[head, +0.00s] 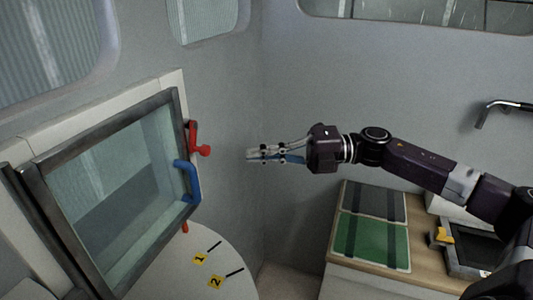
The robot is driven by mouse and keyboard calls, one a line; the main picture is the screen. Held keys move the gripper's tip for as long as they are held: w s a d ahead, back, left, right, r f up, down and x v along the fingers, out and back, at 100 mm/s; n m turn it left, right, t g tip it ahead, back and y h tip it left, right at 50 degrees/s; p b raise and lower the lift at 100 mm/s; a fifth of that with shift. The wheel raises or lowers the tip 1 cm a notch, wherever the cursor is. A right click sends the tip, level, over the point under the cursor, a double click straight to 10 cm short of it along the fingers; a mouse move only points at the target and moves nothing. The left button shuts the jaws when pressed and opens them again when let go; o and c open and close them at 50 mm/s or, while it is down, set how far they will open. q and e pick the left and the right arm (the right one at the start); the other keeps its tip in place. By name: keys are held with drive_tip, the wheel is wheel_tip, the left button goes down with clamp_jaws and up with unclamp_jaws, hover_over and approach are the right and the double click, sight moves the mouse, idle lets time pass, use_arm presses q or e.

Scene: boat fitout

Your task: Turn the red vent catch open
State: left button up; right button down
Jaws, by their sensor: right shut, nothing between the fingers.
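The red vent catch (205,150) sits at the upper right edge of the framed vent window (110,195) on the left wall. Its knob points right. A blue handle (190,180) is on the same frame edge, just below it. A small red part (185,228) shows lower on that edge. My right gripper (250,154) is shut and empty. It points left and appears to the right of the red catch, with a visible gap. My left gripper is not in view.
A white rounded surface (225,262) with yellow tags 1 and 2 lies below the window. A wooden counter (345,195) with a green and dark panel is at the lower right. A black lever (500,106) is on the right wall.

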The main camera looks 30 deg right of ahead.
drive_tip(key=shift+v, duration=1.05)
